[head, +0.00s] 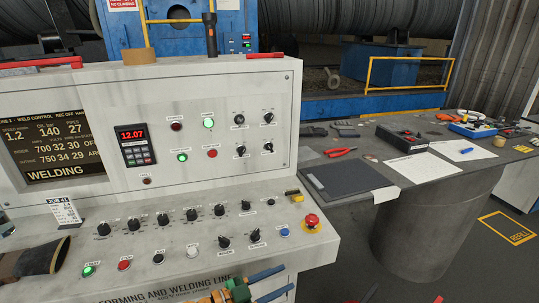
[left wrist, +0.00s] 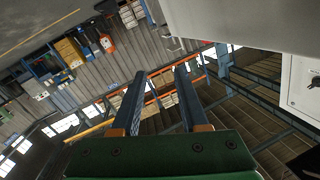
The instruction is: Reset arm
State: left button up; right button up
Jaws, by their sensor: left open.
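My left gripper (head: 287,278) shows at the bottom of the head view, just in front of the control console's lower front edge (head: 200,272). Its two blue fingers point right and are spread apart with nothing between them. The left wrist view also shows my left gripper (left wrist: 160,72) open and empty, with its green body at the bottom. My right gripper cannot be made out in the head view.
The console carries knobs, buttons and a red emergency stop (head: 312,222) close above my left gripper. A dark grey table (head: 400,180) stands right, with red-handled pliers (head: 340,152), a black pad (head: 345,182) and papers. Open floor (head: 480,265) lies at the lower right.

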pick_arm(q)
jog(key=s+a+f+n+t+y, duration=0.1)
jog(key=s+a+f+n+y, duration=0.3)
jog(key=f, duration=0.3)
jog(key=s+a+f+n+y, duration=0.25)
jog(key=a+f, duration=0.25)
jog(key=f, duration=0.3)
jog(key=s+a+f+n+t+y, duration=0.1)
jog(key=s+a+f+n+y, duration=0.1)
jog(key=a+f+n+y, duration=0.4)
jog(key=s+a+f+g+y, duration=0.1)
jog(key=s+a+f+g, duration=0.1)
jog(key=s, duration=0.8)
jog(key=s+a+f+g, duration=0.2)
jog(key=s+f+g, duration=0.2)
jog(key=s+f, duration=0.3)
jog(key=s+a+f+n+g+y, duration=0.1)
jog(key=s+f, duration=0.4)
jog(key=s, duration=0.8)
jog(key=shift+a+g+y, duration=0.35)
jog(key=shift+a+g, duration=0.2)
jog(key=shift+g, duration=0.45)
